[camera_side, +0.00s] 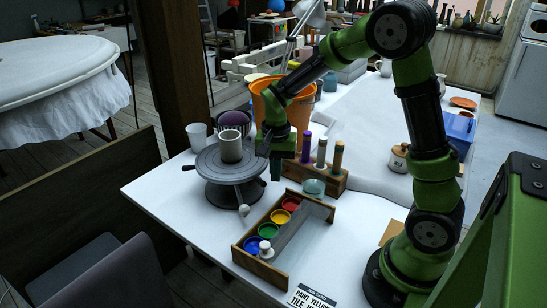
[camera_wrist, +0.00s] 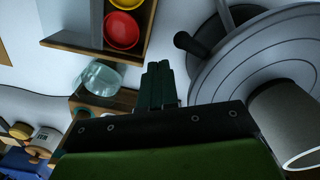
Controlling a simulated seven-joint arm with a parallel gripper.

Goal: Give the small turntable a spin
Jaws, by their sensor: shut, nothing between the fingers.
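The small turntable (camera_side: 208,173) is a grey round disc on a dark base, with short handles sticking out from under its rim. It stands at the left part of the white table. In the wrist view my closed fingers (camera_wrist: 158,84) point up beside the turntable (camera_wrist: 262,60), which fills the right side, with one dark-knobbed handle near the fingers. The cup (camera_wrist: 288,122) shows at lower right.
A wooden paint tray (camera_side: 283,228) with several coloured pots lies in front. A wooden rack (camera_side: 320,176) with upright tools and a glass bowl (camera_side: 313,187) stand to the right. An orange bucket (camera_side: 288,105) and a white cup (camera_side: 197,136) stand behind. A sign (camera_side: 312,297) lies at the front edge.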

